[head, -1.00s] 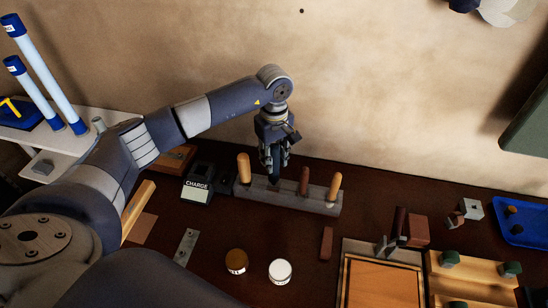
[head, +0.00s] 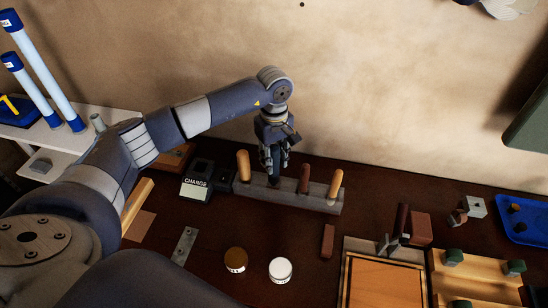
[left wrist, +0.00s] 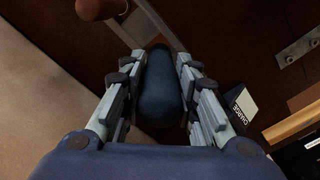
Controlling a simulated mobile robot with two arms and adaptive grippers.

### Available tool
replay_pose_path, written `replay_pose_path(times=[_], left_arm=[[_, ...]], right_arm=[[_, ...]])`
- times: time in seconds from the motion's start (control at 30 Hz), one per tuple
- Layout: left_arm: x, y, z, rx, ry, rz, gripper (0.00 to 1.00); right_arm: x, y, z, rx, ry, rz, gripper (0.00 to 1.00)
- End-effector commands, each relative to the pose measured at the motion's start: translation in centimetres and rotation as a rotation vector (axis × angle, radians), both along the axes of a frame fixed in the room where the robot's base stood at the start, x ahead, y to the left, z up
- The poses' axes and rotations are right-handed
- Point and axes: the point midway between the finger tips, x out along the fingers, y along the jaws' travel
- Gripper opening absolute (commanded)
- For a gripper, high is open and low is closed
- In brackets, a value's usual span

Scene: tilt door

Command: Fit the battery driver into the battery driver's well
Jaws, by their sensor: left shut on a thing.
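My left gripper (head: 273,162) is shut on a dark blue-black thing, which I take to be the battery driver (head: 274,178). In the left wrist view its rounded dark handle (left wrist: 160,95) lies between the two fingers. The gripper hangs over the grey tool rack (head: 325,205), between a light wooden handle on the left and a red-brown handle on the right. The driver's lower end meets the rack's outline. I cannot tell whether it is inside an opening, and the well cannot be made out. My right gripper is not in view.
A black charger block with a "CHARGE" label (head: 195,188) stands just left of the rack. Wooden handles (head: 243,165) and (head: 335,184) and a red-brown handle (head: 305,180) rise from the rack. Two round jars (head: 236,260) stand in front. The wall is close behind.

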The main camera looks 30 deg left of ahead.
Motion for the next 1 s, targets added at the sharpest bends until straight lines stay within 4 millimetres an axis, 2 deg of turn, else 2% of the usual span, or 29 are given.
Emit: replay_pose_path(times=[1.0], left_arm=[[0.1, 0.0, -2.6, -0.001, -0.003, 0.001, 0.00]], right_arm=[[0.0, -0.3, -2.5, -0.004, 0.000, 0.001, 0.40]])
